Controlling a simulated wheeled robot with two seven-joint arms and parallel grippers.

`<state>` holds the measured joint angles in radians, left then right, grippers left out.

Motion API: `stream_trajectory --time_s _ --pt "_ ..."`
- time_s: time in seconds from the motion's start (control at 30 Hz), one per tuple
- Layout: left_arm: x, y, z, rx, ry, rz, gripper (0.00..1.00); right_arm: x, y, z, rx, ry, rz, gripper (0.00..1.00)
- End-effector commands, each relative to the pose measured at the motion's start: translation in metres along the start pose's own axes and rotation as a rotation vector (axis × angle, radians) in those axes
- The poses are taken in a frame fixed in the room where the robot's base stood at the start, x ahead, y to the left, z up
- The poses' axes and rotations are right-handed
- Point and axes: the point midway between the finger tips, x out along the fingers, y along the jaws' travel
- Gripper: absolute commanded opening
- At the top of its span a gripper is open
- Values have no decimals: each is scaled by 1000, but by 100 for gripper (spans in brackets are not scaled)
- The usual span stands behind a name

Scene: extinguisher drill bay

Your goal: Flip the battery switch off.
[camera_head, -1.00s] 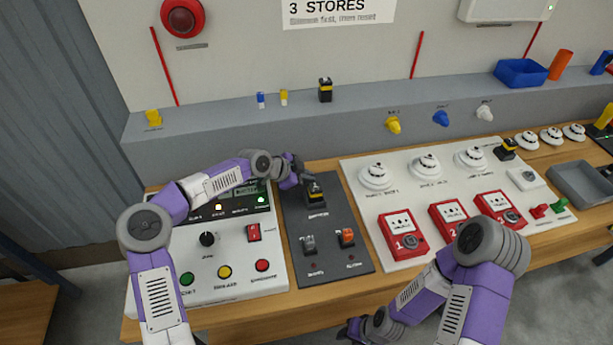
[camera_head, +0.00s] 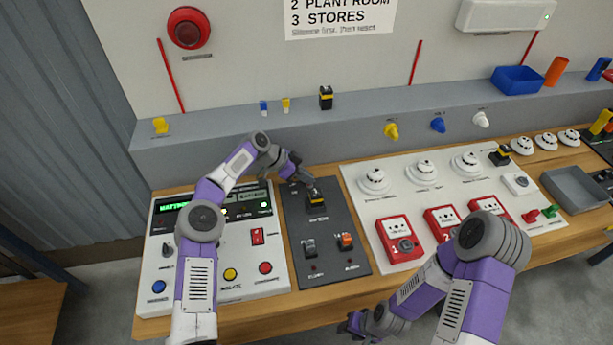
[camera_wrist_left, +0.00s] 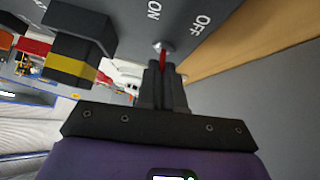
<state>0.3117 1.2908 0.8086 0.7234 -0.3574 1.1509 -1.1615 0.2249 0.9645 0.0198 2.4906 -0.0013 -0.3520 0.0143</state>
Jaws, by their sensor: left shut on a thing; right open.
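The battery switch shows in the left wrist view as a small red lever (camera_wrist_left: 163,58) on a round metal collar, set in a dark panel printed ON and OFF. The closed fingertips of my left gripper (camera_wrist_left: 163,66) are on the lever; most of it is hidden between them. I cannot tell clearly which way it leans. In the head view my left gripper (camera_head: 308,183) is at the top of the dark panel (camera_head: 330,268), just behind a black and yellow block, and hides the switch. My right gripper (camera_head: 352,326) is open and low, in front of the bench edge.
The black and yellow block (camera_head: 316,200) stands close to my left gripper; it also shows in the left wrist view (camera_wrist_left: 72,65). Grey (camera_head: 309,248) and orange (camera_head: 345,241) rockers are nearer the front. Red call points (camera_head: 399,238) and white detectors are to the right.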

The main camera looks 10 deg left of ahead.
Motion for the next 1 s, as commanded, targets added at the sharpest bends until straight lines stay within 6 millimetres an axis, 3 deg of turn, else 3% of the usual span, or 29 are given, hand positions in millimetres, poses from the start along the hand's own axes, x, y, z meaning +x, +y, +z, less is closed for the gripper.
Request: stream_trajectory --time_s 0.3,0.4,0.5,0.77,1.0 --pt "0 0 0 -3 1 2 0 0 0 0 0 0 0 43" --pt "0 0 0 -3 1 2 20 0 0 0 0 0 0 43" --pt "0 0 0 -2 1 2 32 0 0 0 0 0 0 43" --pt "-1 0 0 -2 1 2 32 0 0 0 0 0 0 43" --pt "-32 -1 0 -2 0 -3 32 -2 -1 0 0 0 0 43"
